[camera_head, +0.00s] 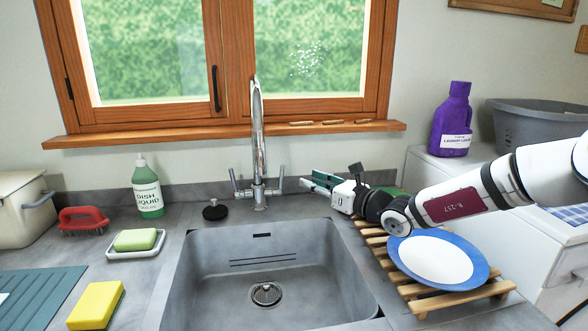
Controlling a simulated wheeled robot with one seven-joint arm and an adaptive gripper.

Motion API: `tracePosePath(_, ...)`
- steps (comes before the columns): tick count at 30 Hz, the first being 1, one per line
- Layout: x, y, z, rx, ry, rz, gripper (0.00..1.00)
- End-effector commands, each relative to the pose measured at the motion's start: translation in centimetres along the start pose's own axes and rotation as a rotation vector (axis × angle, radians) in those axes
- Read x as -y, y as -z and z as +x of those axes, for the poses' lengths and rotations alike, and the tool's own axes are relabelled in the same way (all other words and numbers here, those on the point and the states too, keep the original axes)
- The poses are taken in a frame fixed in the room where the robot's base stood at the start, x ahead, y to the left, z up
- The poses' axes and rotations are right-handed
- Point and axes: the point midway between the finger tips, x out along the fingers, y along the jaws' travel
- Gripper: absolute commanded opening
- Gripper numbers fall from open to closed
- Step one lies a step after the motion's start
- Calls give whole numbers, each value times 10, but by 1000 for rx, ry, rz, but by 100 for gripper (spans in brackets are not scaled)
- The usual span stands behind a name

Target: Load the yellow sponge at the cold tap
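The yellow sponge (95,305) lies flat on the counter at the lower left, with a dark green scouring layer under it. The tap (258,150) is a tall chrome spout behind the sink, with a left lever (235,184) and a right lever (281,179). I cannot tell which lever is cold, as no colour mark is readable. No water shows. My gripper (307,181) is just right of the right lever, behind the sink's right corner, far from the sponge. Its two fingers point left and look apart, with nothing between them.
The sink (215,270) is empty. A blue-rimmed plate (402,262) lies on a wooden rack (460,298) at right.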

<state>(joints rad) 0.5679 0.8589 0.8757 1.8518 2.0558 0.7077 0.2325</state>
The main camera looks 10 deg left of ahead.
Motion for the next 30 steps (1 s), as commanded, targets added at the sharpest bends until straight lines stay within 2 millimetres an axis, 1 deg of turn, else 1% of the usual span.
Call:
tracePosePath(1, 4, 2, 1, 7, 11, 21, 31)
tracePosePath(5, 8, 2, 8, 12, 18, 36, 31)
tracePosePath(8, 7, 2, 20, 12, 16, 34, 31)
tracePosePath(21, 8, 2, 104, 11, 15, 32, 31)
tracePosePath(25, 8, 1, 122, 11, 15, 32, 31)
tracePosePath(30, 8, 1, 136, 10, 15, 32, 31)
